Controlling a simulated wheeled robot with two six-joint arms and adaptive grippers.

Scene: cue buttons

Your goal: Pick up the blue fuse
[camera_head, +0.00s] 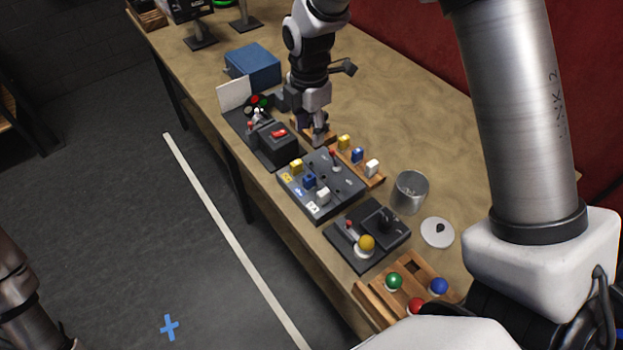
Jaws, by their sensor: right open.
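Two blue block-shaped pieces show, and I cannot tell which is meant by the blue fuse. One blue piece (357,156) stands on a narrow wooden rack (374,180), between a yellow piece (344,142) and a white piece (372,168). The other blue piece (309,180) sits on the dark panel (291,196), between a yellow and a white one. My right gripper (319,138) points down at the far end of the panel and rack, apart from both blue pieces. It is open and seems empty; its fingertips are small. My left gripper is out of view.
A black box with a red switch (279,133) stands left of the right gripper. A joystick panel (368,250), metal cup (409,192), white lid (437,232) and wooden tray with coloured balls (364,299) lie nearer. The table's right middle is clear.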

